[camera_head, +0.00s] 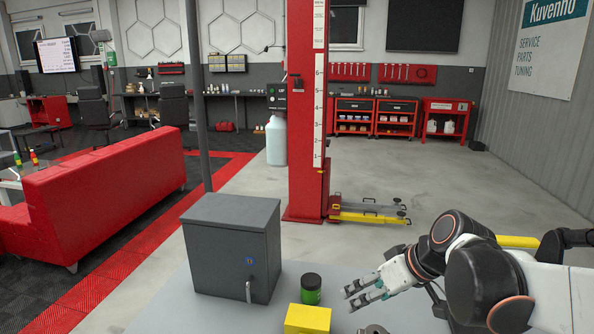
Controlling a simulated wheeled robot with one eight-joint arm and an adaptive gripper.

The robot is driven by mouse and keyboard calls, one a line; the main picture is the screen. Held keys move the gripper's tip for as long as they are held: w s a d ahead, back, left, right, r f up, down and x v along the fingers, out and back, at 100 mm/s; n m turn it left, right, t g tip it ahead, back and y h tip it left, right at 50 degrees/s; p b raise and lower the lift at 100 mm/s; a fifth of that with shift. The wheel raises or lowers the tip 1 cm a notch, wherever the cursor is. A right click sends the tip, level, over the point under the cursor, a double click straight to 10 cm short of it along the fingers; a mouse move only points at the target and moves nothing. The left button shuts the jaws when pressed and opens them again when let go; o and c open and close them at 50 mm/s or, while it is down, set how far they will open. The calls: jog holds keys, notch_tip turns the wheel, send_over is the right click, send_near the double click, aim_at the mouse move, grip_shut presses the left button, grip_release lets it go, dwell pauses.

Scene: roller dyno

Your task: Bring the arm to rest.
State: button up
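My arm reaches in from the lower right of the head camera view, bent, with white and dark links. My gripper (363,293) is above the grey tabletop, with its fingers pointing left. The fingers are spread apart with nothing seen between them. Just left of the fingertips stands a dark jar with a green label (311,290); the gripper looks apart from it. Part of the table behind my arm is hidden.
On the grey table (160,307) stand a grey metal cabinet (222,240) with a handle, and a yellow box (307,319) at the front. A grey metal part (373,330) shows at the bottom edge. Beyond are a red lift post (303,130) and a red sofa (95,195).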

jog(key=s+d+m+t+h, duration=0.1)
jog(key=s+d+m+h, duration=0.1)
jog(key=s, duration=0.5)
jog(key=s+d+m+t+h, duration=0.1)
jog(key=s+d+m+h, duration=0.1)
jog(key=s, duration=0.6)
jog(key=shift+d+r+m+h, duration=0.3)
jog(key=shift+d+m, duration=0.05)
jog(key=shift+m, duration=0.15)
